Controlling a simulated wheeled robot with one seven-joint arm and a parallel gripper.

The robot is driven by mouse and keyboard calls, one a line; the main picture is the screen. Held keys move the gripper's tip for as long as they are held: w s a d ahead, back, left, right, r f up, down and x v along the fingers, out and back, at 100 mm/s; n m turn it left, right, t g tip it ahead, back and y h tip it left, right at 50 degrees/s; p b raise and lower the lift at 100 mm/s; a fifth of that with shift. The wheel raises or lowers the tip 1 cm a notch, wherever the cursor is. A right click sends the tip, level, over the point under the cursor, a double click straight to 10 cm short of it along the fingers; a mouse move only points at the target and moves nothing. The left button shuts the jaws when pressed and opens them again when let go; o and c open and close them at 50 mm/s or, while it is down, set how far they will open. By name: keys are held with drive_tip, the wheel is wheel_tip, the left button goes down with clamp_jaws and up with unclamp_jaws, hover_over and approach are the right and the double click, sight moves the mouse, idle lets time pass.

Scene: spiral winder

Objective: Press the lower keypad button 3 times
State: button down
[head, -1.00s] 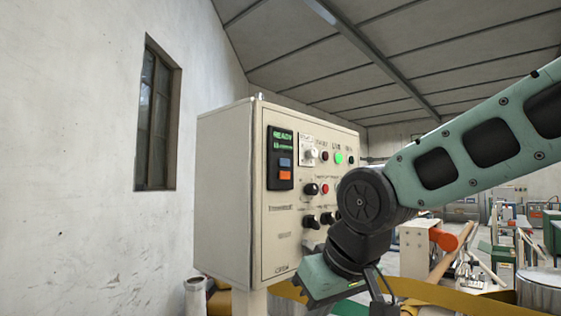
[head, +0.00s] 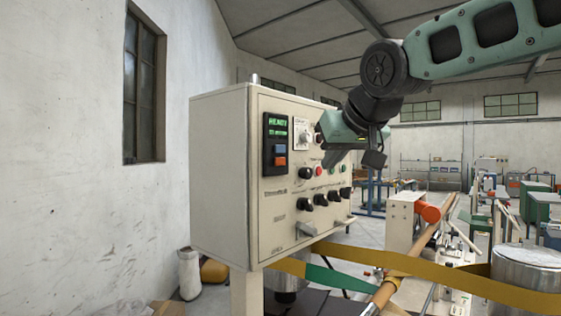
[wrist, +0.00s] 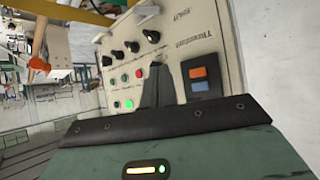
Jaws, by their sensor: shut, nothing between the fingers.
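The black keypad (head: 276,144) is on the left part of the cream control box's front. It has a green READY display on top, a blue upper button (head: 280,149) and an orange lower button (head: 280,161). In the wrist view the panel appears turned over, with the orange button (wrist: 199,72) above the blue one (wrist: 200,86). My gripper (head: 331,158) is to the right of the keypad, in front of the panel's knobs and lamps. Its dark shut fingers (wrist: 158,74) show left of the keypad in the wrist view, apart from both buttons. Nothing is held.
The control box (head: 222,180) carries several black knobs (head: 320,199), lamps and a selector switch (head: 302,134) beside the keypad. A yellow band (head: 420,284) and an orange-ended roller (head: 428,212) are at lower right. Space left of the box is open up to the wall.

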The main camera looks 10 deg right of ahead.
drive_tip(key=w+a+p, duration=0.1)
drive_tip(key=w+a, duration=0.4)
drive_tip(key=w, duration=0.2)
idle(0.5)
drive_tip(key=shift+w+a, duration=0.1)
drive_tip(key=shift+a, duration=0.05)
idle(1.7)
drive_tip(key=shift+w+a, duration=0.2)
drive_tip(key=shift+w, duration=0.1)
drive_tip(key=shift+w+a, duration=0.25)
drive_tip(key=shift+w, duration=0.05)
idle(0.9)
idle(0.4)
drive_tip(key=shift+s+d+b, duration=0.45)
drive_tip(key=shift+s+d, duration=0.05)
drive_tip(key=shift+s, duration=0.15)
drive_tip(key=shift+s+d+b, duration=0.35)
drive_tip(key=shift+s+d, duration=0.4)
drive_tip(key=shift+s, duration=0.3)
drive_tip(key=shift+s+d+b, duration=0.3)
drive_tip(key=shift+s+d, duration=0.4)
drive_tip(key=shift+s, duration=0.3)
